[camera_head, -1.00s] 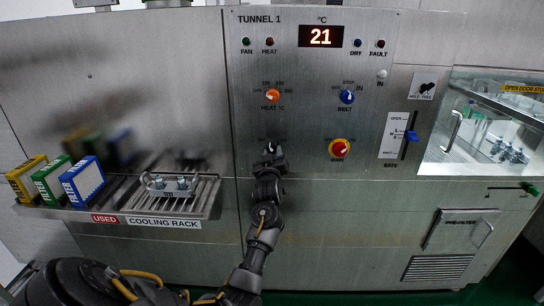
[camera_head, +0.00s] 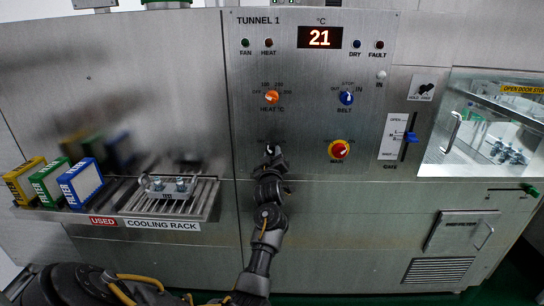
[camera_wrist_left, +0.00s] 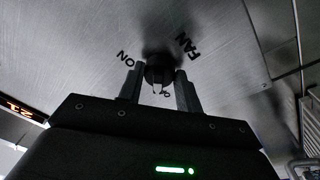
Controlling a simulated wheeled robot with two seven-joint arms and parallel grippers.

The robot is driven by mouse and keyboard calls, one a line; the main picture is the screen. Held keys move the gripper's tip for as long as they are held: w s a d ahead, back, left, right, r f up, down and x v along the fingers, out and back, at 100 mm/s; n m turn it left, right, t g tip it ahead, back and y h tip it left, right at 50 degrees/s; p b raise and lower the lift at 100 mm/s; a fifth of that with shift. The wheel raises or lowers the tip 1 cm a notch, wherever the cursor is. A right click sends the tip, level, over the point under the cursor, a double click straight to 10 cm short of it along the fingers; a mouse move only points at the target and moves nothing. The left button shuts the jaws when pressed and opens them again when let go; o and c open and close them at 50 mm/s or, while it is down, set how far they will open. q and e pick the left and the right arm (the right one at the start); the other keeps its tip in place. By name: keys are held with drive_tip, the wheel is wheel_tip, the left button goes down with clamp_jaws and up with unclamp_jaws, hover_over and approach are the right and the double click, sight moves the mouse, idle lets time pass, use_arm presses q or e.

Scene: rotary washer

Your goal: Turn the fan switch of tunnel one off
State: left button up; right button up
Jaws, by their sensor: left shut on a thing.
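The fan switch (camera_wrist_left: 159,70) is a small dark knob on the steel panel, with "FAN" and "ON" lettering beside it in the left wrist view. My left gripper (camera_wrist_left: 161,88) has its two fingers on either side of this knob and is shut on it. In the head view my left gripper (camera_head: 273,155) reaches up to the panel below the heat knob (camera_head: 272,97) and covers most of the switch. The knob's pointer is hard to read. My right gripper is not in view.
The panel also carries a blue belt knob (camera_head: 347,97), a red and yellow main switch (camera_head: 339,150) and a blue gate lever (camera_head: 411,137). The display (camera_head: 320,37) reads 21. A cooling rack (camera_head: 170,205) and filter boxes (camera_head: 80,182) stand out at the left.

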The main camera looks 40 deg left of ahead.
use_arm(q)
drive_tip(key=o, duration=1)
drive_tip(key=shift+s+d+f, duration=0.1)
drive_tip(key=shift+s+d, duration=0.15)
drive_tip(key=shift+s, duration=0.05)
drive_tip(key=b+v, duration=0.2)
drive_tip(key=v, duration=0.8)
